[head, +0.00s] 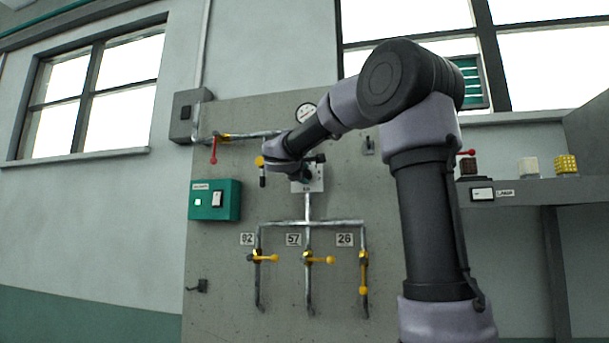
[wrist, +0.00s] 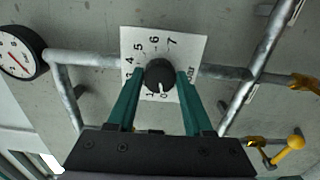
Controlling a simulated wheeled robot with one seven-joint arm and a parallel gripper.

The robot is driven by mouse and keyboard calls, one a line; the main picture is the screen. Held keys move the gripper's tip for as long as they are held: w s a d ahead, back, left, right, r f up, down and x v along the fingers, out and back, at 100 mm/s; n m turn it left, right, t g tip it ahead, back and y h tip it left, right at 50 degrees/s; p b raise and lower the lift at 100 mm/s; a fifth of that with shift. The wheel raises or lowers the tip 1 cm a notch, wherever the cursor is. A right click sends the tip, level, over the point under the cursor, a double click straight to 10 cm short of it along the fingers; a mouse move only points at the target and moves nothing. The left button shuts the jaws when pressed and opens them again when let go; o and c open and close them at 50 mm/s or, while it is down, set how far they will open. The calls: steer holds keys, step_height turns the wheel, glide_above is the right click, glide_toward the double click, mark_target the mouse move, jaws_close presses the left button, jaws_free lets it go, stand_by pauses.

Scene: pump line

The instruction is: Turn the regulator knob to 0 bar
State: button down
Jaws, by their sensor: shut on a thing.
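In the wrist view the black round regulator knob (wrist: 159,74) sits on a white scale plate (wrist: 187,48) with printed numbers. Its white pointer mark is turned to the bottom of the scale, at or very close to the 0. My gripper (wrist: 160,78) has its green fingers on both sides of the knob and is shut on it. In the head view my gripper (head: 308,171) is at the plate (head: 316,183) and hides the knob. A round pressure gauge (wrist: 20,52) is left of the plate; I cannot read its value. It also shows in the head view (head: 305,113).
Pipes run beside the plate. Below are several yellow-handled valves (head: 265,258) with number labels. A red-handled valve (head: 214,152) and a green switch box (head: 214,200) are on the left. A shelf (head: 530,190) with small blocks is at the right.

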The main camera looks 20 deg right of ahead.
steer(key=shift+f, duration=0.1)
steer(key=shift+c, duration=1.5)
jaws_free()
steer(key=v, duration=1.1)
steer(key=shift+d, duration=0.1)
